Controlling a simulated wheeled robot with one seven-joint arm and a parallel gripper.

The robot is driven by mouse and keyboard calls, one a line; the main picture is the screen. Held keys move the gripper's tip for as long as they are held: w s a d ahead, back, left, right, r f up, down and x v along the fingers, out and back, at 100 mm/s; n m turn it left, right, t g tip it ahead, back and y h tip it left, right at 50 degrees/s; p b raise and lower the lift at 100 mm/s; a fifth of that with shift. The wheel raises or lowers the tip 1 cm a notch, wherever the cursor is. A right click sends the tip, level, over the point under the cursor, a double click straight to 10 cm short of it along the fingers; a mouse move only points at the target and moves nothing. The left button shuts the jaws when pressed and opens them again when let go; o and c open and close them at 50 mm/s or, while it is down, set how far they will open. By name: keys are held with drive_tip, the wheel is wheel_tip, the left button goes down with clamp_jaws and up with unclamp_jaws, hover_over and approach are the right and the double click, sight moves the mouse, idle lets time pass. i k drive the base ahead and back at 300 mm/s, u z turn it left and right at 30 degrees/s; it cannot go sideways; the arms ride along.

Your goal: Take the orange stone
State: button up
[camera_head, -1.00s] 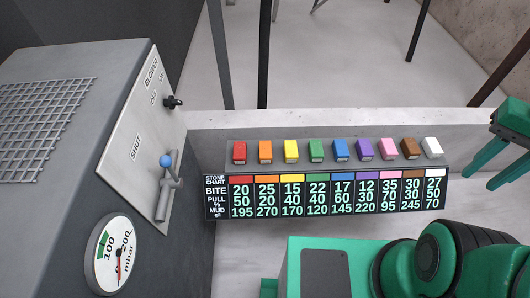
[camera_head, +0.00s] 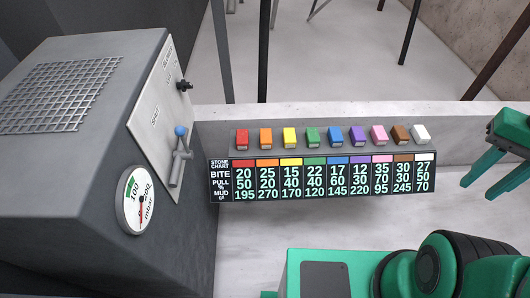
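The orange stone (camera_head: 266,138) is a small block on the pale ledge. It stands second from the left in a row of coloured stones, between the red stone (camera_head: 242,139) and the yellow stone (camera_head: 290,137). My gripper (camera_head: 470,190) is at the right edge, green, with its two fingers apart and nothing between them. It is well to the right of the orange stone, beyond the white stone (camera_head: 421,134). Part of the gripper is cut off by the frame edge.
A stone chart (camera_head: 322,179) hangs on the ledge's front below the stones. A grey machine (camera_head: 75,160) with a gauge (camera_head: 136,200), a blue-knobbed lever (camera_head: 180,132) and a black switch (camera_head: 185,86) stands at the left. The ledge (camera_head: 460,118) is clear right of the white stone.

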sight(266, 134)
drive_tip(key=z, duration=0.35)
drive_tip(key=i, duration=0.9)
drive_tip(key=u, duration=0.45)
